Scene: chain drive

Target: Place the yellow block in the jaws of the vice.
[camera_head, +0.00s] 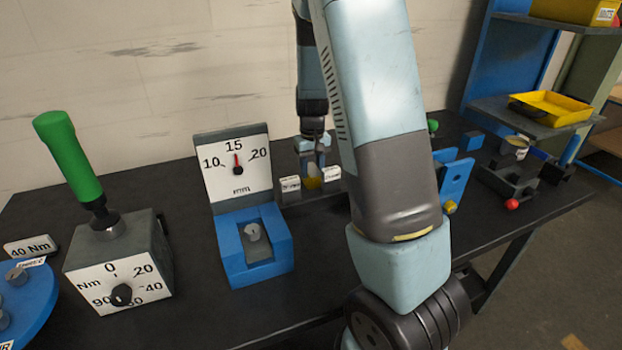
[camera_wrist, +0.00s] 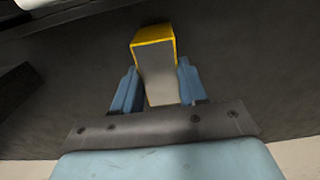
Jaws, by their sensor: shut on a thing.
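My gripper (camera_head: 313,160) is at the back of the bench, pointing down, behind the arm links. In the wrist view its two blue fingers (camera_wrist: 156,82) are shut on the yellow block (camera_wrist: 155,42), which shows yellow edges and a greyish face. A small yellow patch under the fingers in the head view, between white labels, looks like this block (camera_head: 313,183). I cannot tell whether it touches what is below. A dark grey device with a red ball knob (camera_head: 512,204), at the right of the bench, looks like the vice; its jaws are not clear.
White labels (camera_head: 290,184) stand beside the gripper. A blue dial gauge stand (camera_head: 275,268) and a torque tester (camera_head: 115,260) with a green-handled tool (camera_head: 68,155) stand left. A blue bracket (camera_head: 456,180) stands between my arm and the red-knobbed device. A shelf (camera_head: 530,122) rises behind right.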

